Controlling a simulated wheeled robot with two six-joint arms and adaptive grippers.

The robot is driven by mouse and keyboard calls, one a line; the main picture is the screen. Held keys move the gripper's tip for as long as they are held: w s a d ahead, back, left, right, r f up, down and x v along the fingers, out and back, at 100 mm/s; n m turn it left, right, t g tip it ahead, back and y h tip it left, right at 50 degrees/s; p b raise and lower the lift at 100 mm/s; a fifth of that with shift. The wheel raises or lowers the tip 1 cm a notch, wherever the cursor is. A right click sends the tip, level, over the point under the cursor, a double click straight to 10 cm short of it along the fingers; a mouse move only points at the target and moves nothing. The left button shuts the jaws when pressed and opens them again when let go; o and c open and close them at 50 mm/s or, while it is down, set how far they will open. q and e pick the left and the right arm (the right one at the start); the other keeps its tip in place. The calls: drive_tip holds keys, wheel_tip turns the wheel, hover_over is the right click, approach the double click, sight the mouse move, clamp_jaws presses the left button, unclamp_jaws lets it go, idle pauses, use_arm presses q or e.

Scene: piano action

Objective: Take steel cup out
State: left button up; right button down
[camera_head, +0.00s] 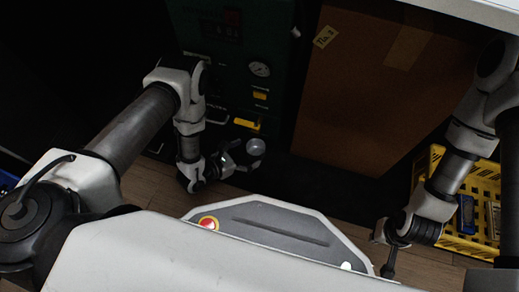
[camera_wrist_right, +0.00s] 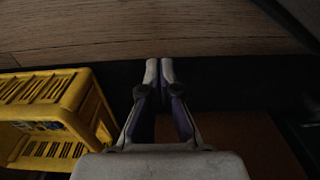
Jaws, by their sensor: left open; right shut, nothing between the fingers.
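A small round pale-grey thing (camera_head: 256,146) shows in the head view at the foot of a dark green machine; it may be the steel cup, but I cannot be sure. My left gripper (camera_head: 240,159) is open right beside it, low in front of the machine. Whether a finger touches it is too small to tell. My right gripper (camera_head: 389,268) is at the lower right, left of a yellow crate. In the right wrist view its fingers (camera_wrist_right: 159,68) are pressed together and empty.
The green machine (camera_head: 232,75) has a gauge and yellow parts. A tall brown cardboard box (camera_head: 360,85) stands right of it. The yellow crate (camera_head: 425,178) holds several small items and also shows in the right wrist view (camera_wrist_right: 92,105). Wooden floor (camera_head: 150,185) lies in front.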

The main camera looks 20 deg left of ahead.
sight(262, 148)
use_arm(q)
drive_tip(key=w+d+f+b, duration=0.1)
drive_tip(key=b, duration=0.1)
drive_tip(key=w+d+f+b, duration=0.1)
drive_tip(key=f, duration=0.1)
drive_tip(key=shift+w+d+b, duration=0.2)
drive_tip(key=shift+w+b, duration=0.1)
drive_tip(key=shift+b, duration=0.05)
use_arm(e)
drive_tip(key=f, duration=0.1)
drive_tip(key=w+f, duration=0.1)
drive_tip(key=f, duration=0.2)
drive_tip(key=shift+w+f, duration=0.25)
drive_tip(key=shift+f, duration=0.15)
use_arm(q)
drive_tip(key=shift+w+d+r, duration=0.1)
drive_tip(key=shift+w, duration=0.1)
use_arm(e)
drive_tip(key=shift+t, duration=0.3)
use_arm(q)
drive_tip(key=shift+r, duration=0.15)
drive_tip(key=shift+c, duration=0.4)
use_arm(e)
drive_tip(key=shift+r, duration=0.2)
use_arm(q)
drive_tip(key=c, duration=1.3)
drive_tip(key=shift+o, duration=0.2)
drive_tip(key=shift+r, duration=0.1)
use_arm(e)
drive_tip(key=shift+d, duration=0.1)
